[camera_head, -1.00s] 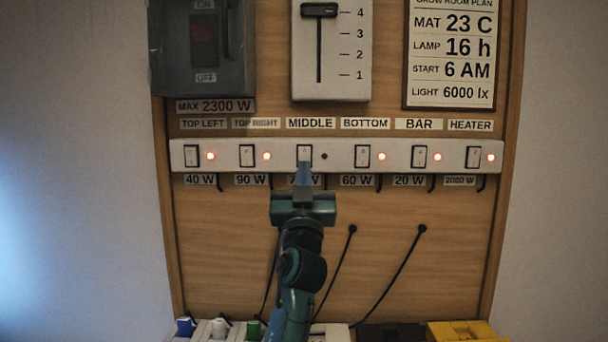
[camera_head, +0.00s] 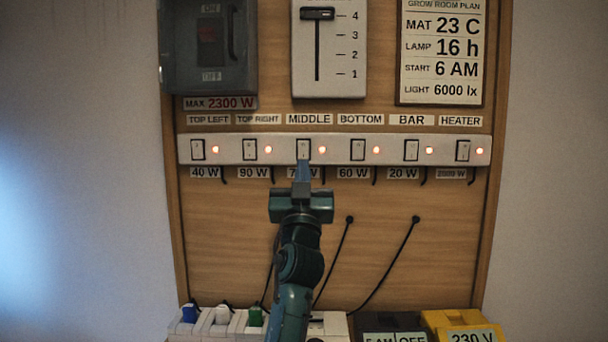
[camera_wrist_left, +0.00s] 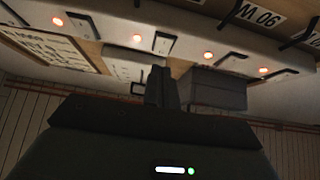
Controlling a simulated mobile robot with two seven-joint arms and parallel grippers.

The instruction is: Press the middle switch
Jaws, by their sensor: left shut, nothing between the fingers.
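The middle switch (camera_head: 303,149) is a small white rocker in a dark frame on the white switch strip (camera_head: 232,150), under the MIDDLE label (camera_head: 309,119). The red lamp (camera_head: 322,149) to its right is lit. My left gripper (camera_head: 303,169) is shut and empty, its fingertips pointing up at the lower edge of this switch. I cannot tell whether they touch it. In the left wrist view the shut fingers (camera_wrist_left: 162,88) point toward the strip, which appears upside down; which switch is the middle one there is unclear. My right gripper is not in view.
More switches with lit red lamps sit on both sides, such as the BOTTOM switch (camera_head: 358,150). Above are a grey breaker box (camera_head: 233,65) and a slider panel (camera_head: 341,60). Cables hang below the strip. Plugs and a yellow box (camera_head: 438,319) stand at the bottom.

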